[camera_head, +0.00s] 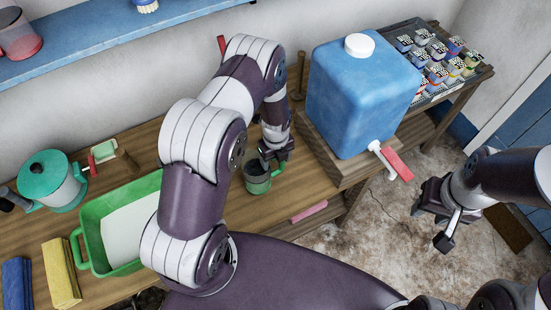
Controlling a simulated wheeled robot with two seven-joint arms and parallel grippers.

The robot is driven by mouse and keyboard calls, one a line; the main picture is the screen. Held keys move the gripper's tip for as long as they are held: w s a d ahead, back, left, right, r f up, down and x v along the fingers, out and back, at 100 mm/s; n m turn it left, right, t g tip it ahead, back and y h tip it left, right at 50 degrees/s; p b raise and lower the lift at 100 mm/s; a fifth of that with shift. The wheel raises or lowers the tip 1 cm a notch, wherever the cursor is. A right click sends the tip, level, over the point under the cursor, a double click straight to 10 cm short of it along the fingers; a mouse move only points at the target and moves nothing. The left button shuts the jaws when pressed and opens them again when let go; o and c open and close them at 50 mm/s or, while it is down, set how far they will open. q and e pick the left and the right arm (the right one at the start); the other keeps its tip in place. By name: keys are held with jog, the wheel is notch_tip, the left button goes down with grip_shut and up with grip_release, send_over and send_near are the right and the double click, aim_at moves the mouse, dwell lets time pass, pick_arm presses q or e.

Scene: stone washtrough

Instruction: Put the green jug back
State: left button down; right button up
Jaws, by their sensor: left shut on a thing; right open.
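The green jug (257,185) is at the middle of the wooden bench, just left of the blue water container. It looks upright, and its dark inside shows from above. My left gripper (268,163) reaches down to it from above and is shut on its right rim or side; the fingers hide part of it. I cannot tell if its base touches the bench. My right gripper (435,223) is open and empty, over the floor at the right.
The blue container (362,95) with a tap (382,158) stands on a raised wooden stand (350,175). A green basin (91,237), teal lidded pot (57,190) and yellow cloth (61,274) are at left. A crate of small jars (438,98) is at back right.

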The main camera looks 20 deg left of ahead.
pick_arm(q)
jog(key=shift+f, duration=0.55)
jog(key=shift+d+f, duration=0.1)
jog(key=shift+f, duration=0.2)
jog(key=shift+w+f, duration=0.1)
pick_arm(e)
jog(key=shift+w+r, duration=0.1)
jog(key=shift+r, duration=0.2)
pick_arm(q)
jog(key=shift+f, duration=0.1)
pick_arm(e)
jog(key=shift+f, duration=0.1)
pick_arm(q)
jog(key=shift+c, duration=0.7)
grip_release()
